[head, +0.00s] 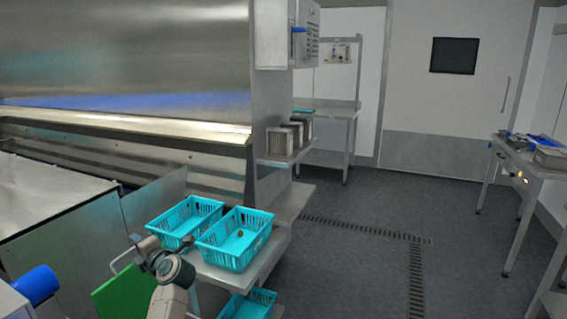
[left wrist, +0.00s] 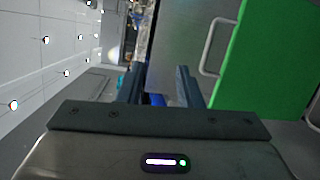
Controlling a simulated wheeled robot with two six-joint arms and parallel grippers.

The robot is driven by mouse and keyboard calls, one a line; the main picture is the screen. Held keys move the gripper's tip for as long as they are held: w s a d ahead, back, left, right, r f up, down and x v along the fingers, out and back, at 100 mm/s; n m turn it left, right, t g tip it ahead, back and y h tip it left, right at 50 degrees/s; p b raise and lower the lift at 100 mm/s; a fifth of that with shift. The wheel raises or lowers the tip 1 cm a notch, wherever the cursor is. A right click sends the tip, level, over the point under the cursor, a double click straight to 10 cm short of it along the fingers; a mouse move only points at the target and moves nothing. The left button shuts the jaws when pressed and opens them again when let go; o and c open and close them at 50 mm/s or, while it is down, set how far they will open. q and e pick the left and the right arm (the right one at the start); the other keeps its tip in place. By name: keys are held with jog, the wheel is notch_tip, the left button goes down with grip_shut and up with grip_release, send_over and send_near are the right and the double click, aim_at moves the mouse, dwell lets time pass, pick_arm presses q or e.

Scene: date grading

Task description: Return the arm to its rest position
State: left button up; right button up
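One arm of mine (head: 170,275) shows at the bottom of the head view, beside the green panel and just in front of the turquoise baskets. I take it for the left arm; its fingers are too small to read there. In the left wrist view my left gripper (left wrist: 159,80) has its two dark fingers apart, with nothing seen between them. The green panel (left wrist: 265,60) with a pale handle (left wrist: 208,48) stands to the right of the fingers. My right gripper is not in view.
Two turquoise baskets, a left one (head: 160,229) and a right one (head: 232,260), stand on a metal shelf; a small brown date (head: 239,233) lies in the right one. Another basket (head: 262,297) is lower. A large steel machine (head: 120,50) fills the left. The floor (head: 370,225) at right is clear.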

pick_arm(q)
jog(key=s+d+r+m+t+h, duration=0.3)
jog(key=s+d+m+t+h, duration=0.5)
jog(key=m+t, duration=0.45)
jog(key=s+d+f+m+g+h, duration=0.8)
jog(key=s+d+f+m+h, duration=0.55)
jog(key=m, duration=0.35)
jog(key=s+a+f+m+g+y, duration=0.1)
jog(key=s+a+f+g+y, duration=0.25)
jog(key=s, duration=0.55)
jog(key=s+a+f+g+y, duration=0.2)
jog(key=s+a+f+g, duration=0.15)
jog(key=s, duration=0.55)
jog(key=s+a+f+m+g+y, duration=0.1)
jog(key=s+a+f+g+y, duration=0.2)
jog(key=s, duration=0.5)
notch_tip(320, 180, down, 33)
jog(key=s+a+g, duration=0.1)
jog(key=a+g, duration=0.1)
jog(key=g, duration=0.1)
jog(key=s+a+f+n, duration=0.1)
jog(key=s+f, duration=1.6)
jog(key=s, duration=0.1)
jog(key=shift+s+a+f+g, duration=0.15)
jog(key=shift+s+f+g, duration=0.05)
jog(key=shift+f+g, duration=0.15)
